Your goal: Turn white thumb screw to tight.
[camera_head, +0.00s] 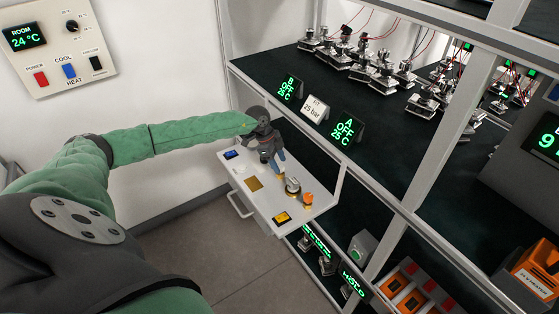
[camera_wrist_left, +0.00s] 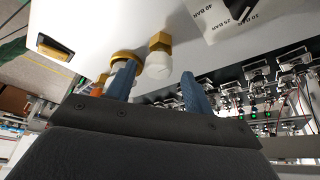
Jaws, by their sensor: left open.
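In the left wrist view, a white round knob, which looks like the white thumb screw (camera_wrist_left: 158,67), sits by a brass hex fitting (camera_wrist_left: 160,41). My left gripper (camera_head: 280,175) is over the white panel's surface in the head view. Its two blue fingers are open in the wrist view, with the knob showing between their tips. Nothing is gripped; I cannot tell whether a finger touches the knob. The left finger partly covers a second brass-and-white part (camera_wrist_left: 126,57). The head view does not show the thumb screw clearly. My right gripper is out of view.
Small label displays (camera_head: 347,130) stand on the dark shelf behind.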

